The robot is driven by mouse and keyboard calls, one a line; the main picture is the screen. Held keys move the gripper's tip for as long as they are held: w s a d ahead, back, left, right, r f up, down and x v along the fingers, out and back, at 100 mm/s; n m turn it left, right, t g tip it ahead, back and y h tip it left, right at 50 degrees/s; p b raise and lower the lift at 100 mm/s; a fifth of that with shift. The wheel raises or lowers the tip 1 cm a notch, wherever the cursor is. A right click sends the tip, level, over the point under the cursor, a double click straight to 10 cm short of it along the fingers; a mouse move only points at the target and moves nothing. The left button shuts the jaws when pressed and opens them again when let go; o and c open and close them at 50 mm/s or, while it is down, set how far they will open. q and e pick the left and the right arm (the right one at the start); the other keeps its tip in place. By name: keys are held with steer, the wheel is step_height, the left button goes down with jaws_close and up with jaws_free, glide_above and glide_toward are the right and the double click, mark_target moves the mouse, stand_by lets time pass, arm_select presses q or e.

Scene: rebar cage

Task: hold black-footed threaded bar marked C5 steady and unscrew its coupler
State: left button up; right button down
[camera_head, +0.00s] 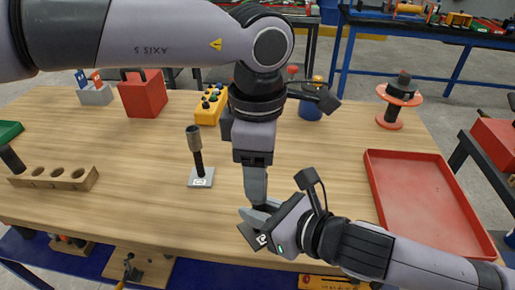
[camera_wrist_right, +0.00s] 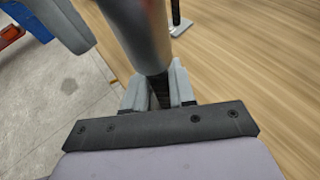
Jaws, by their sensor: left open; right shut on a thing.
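The black-footed threaded bar stands on the table near its front edge; its dark foot plate (camera_head: 246,234) with a small label shows in the head view, too small to read. My right gripper (camera_head: 258,213) is shut on the bar's shaft; in the right wrist view the dark threaded shaft (camera_wrist_right: 159,90) sits between its fingers. The grey coupler (camera_wrist_right: 145,32) is on the bar just above those fingers. My left gripper (camera_head: 256,185) is open and points down over the bar, hiding the coupler in the head view. One left finger (camera_wrist_right: 56,20) shows beside the coupler, apart from it.
A wooden block with holes (camera_head: 55,178) lies far left. A red tray (camera_head: 425,200) is at right and an orange spool (camera_head: 398,98) behind it. Table between the second bar and block is clear.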

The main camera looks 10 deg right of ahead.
arm_select(q)
steer(key=shift+f, duration=1.85)
jaws_close()
steer(key=n, duration=0.4)
steer(key=shift+n, duration=0.4)
steer(key=n, duration=0.5)
steer(key=shift+r, duration=0.25)
steer(key=shift+r, duration=0.9)
steer(key=shift+r, duration=0.1)
